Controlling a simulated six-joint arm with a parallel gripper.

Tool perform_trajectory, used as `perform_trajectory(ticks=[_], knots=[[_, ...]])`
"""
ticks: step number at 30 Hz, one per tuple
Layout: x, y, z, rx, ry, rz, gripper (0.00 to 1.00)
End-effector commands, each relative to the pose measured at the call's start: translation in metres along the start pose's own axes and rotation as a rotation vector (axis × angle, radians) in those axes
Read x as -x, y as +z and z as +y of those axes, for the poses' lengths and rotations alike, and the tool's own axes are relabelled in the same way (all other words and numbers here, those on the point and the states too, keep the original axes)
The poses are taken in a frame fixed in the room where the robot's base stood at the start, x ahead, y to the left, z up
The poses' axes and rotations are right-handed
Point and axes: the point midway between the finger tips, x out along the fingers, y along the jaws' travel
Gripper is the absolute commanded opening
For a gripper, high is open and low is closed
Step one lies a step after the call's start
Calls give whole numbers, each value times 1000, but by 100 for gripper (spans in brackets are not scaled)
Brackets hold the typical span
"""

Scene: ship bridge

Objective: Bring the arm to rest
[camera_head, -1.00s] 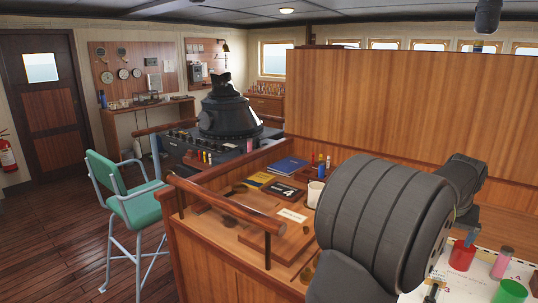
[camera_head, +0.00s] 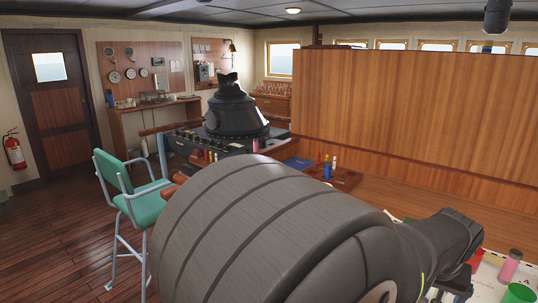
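My arm fills the lower middle of the head view, its large dark grey links very close to the camera. It reaches to the right, over the desk. What seems to be my gripper (camera_head: 456,282) shows as a small dark part below the far end of the arm, at the lower right. Its fingers cannot be made out. It is close to a red cup (camera_head: 475,260), which is partly hidden behind the arm. I cannot tell whether it touches or holds anything.
A pink cylinder (camera_head: 510,265) and a green cup (camera_head: 519,292) stand on a white chart (camera_head: 490,273) at the lower right. Small bottles (camera_head: 327,168) and a blue book (camera_head: 298,162) lie beyond my arm. A wooden partition (camera_head: 410,110) stands behind. A green chair (camera_head: 145,205) is left.

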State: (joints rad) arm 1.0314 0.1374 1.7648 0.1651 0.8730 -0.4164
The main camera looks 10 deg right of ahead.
Motion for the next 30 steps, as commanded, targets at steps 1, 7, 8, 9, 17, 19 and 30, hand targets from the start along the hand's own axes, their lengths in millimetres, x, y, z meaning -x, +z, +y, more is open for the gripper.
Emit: perform_trajectory(ticks=[1,7,8,9,17,19,30], knots=[[1,10,-2,0,0,-1,100],[-15,15,-21,8,-3,-3,100],[-17,14,-24,7,-2,-2,100],[-20,14,-27,6,-2,-2,100],[-30,9,-38,4,-1,-1,100],[-31,9,-38,4,-1,-1,100],[-30,9,-38,3,-1,0,100]])
